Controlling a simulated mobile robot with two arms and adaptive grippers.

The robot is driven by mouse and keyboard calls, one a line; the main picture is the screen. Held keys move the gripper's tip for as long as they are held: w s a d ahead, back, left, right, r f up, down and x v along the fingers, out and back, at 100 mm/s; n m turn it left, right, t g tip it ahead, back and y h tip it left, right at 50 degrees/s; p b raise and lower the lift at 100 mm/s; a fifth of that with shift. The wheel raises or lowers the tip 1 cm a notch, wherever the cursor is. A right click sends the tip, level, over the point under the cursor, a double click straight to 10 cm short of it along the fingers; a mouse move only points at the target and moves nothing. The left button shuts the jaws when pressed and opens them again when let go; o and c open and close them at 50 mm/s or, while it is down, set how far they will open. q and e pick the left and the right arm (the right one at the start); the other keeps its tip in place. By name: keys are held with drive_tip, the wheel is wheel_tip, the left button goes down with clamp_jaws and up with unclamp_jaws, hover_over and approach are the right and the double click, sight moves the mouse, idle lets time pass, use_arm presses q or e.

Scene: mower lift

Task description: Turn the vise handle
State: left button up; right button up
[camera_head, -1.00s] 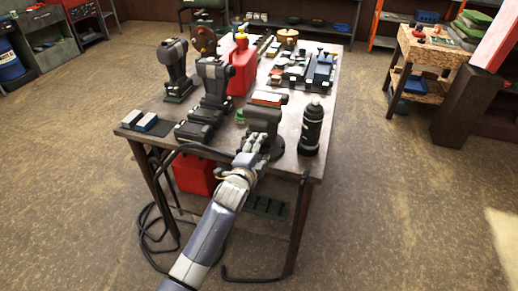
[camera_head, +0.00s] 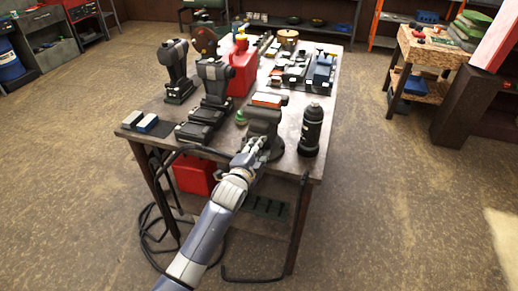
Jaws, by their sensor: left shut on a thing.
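The vise (camera_head: 265,118) is a dark grey-green body with an orange-brown top, standing at the near edge of the workbench (camera_head: 283,162). My left gripper (camera_head: 254,145) is at the near side of the vise, in front of its lower body, and is shut on the vise handle. The handle itself is mostly hidden by the fingers. My left arm comes up from the bottom of the view. My right gripper does not show.
A black bottle (camera_head: 311,131) stands just right of the vise. A small green item (camera_head: 240,118) and black power tools (camera_head: 205,105) stand to the left. A red canister (camera_head: 242,70) is behind. A black cable (camera_head: 190,150) hangs at the near edge.

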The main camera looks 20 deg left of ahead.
use_arm(q)
drive_tip(key=shift+a+r+n+h+p, duration=0.1)
drive_tip(key=shift+n+h+p, duration=0.4)
drive_tip(key=shift+n, duration=0.5)
drive_tip(key=shift+a+r+n, duration=0.1)
drive_tip(key=shift+a+n, duration=0.05)
drive_tip(key=shift+n, duration=0.95)
drive_tip(key=n, duration=0.1)
drive_tip(key=n+h, duration=0.1)
drive_tip(key=n, duration=0.1)
drive_tip(key=shift+a+r, duration=0.15)
drive_tip(key=shift+a, duration=0.05)
drive_tip(key=shift+a+r+n+t+h, duration=0.1)
drive_tip(key=shift+n+t+h, duration=0.05)
drive_tip(key=shift+n, duration=0.45)
drive_tip(key=shift+a+n+t+h, duration=0.1)
drive_tip(key=shift+n+t+h, duration=0.05)
drive_tip(key=shift+n, duration=0.45)
drive_tip(key=o, duration=1.1)
drive_tip(key=shift+r, duration=0.1)
